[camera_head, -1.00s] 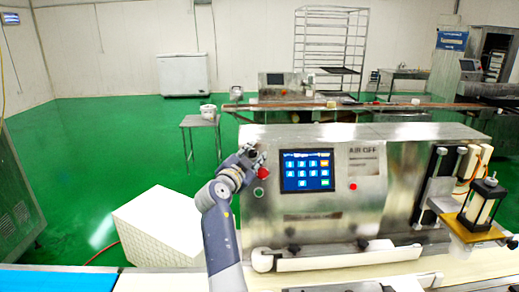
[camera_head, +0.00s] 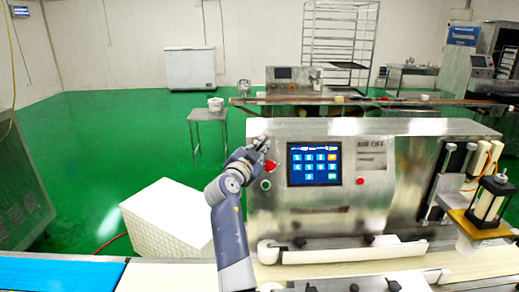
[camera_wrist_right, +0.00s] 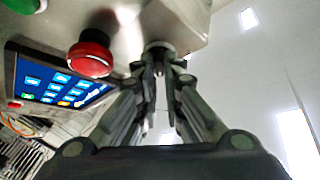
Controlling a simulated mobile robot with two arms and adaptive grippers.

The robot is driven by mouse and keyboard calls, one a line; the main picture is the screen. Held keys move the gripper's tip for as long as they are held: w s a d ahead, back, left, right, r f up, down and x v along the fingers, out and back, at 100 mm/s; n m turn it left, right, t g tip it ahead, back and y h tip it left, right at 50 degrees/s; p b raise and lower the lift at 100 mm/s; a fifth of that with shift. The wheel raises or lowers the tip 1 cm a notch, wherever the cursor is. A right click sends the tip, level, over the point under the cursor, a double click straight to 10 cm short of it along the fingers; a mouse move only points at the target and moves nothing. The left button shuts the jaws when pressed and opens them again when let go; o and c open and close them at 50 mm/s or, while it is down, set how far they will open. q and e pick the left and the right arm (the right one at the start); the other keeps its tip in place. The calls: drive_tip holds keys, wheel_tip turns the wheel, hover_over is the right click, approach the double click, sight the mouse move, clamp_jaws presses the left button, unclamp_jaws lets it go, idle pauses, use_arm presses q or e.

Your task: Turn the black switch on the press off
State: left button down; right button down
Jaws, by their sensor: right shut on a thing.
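The press (camera_head: 400,185) is a steel machine with a touchscreen (camera_head: 314,163) on its front. My right gripper (camera_head: 262,143) is at the upper left corner of that front, above the red button (camera_head: 270,166). In the right wrist view my right gripper (camera_wrist_right: 160,68) has its fingers closed together on the switch, whose round collar (camera_wrist_right: 158,46) shows just beyond the fingertips. The fingers hide most of the switch, so its turned position cannot be told. My left gripper is not in view.
The red button (camera_wrist_right: 90,54) and a green button (camera_wrist_right: 24,5) are close beside the gripper in the right wrist view. A conveyor (camera_head: 180,275) runs along the front. A white box (camera_head: 168,220) stands left of the press.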

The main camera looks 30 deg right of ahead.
drive_tip(key=n+t, duration=0.1)
drive_tip(key=n, duration=0.1)
drive_tip(key=shift+s+d+n+t+b, duration=0.1)
drive_tip(key=shift+n+t+b, duration=0.2)
drive_tip(key=shift+n+t, duration=0.1)
drive_tip(key=shift+d+r+n+t+y+p, duration=0.1)
drive_tip(key=shift+n+t+y+p, duration=0.85)
drive_tip(key=shift+n+y+p, duration=1.7)
drive_tip(key=shift+d+r+n+t+y+p, duration=0.15)
drive_tip(key=shift+n+t+y+p, duration=1.1)
drive_tip(key=shift+n+p, duration=2.45)
drive_tip(key=shift+r+n+t+y+p, duration=0.1)
drive_tip(key=shift+n+t+y+p, duration=0.5)
drive_tip(key=shift+n+y+p, duration=2.7)
drive_tip(key=n+h+b, duration=0.1)
drive_tip(key=n+b, duration=0.1)
drive_tip(key=shift+n+h+b, duration=0.25)
drive_tip(key=shift+h+b, duration=0.15)
drive_tip(key=c, duration=1.9)
unclamp_jaws()
drive_tip(key=shift+c, duration=0.2)
drive_tip(key=shift+o, duration=1.1)
drive_tip(key=shift+f, duration=0.25)
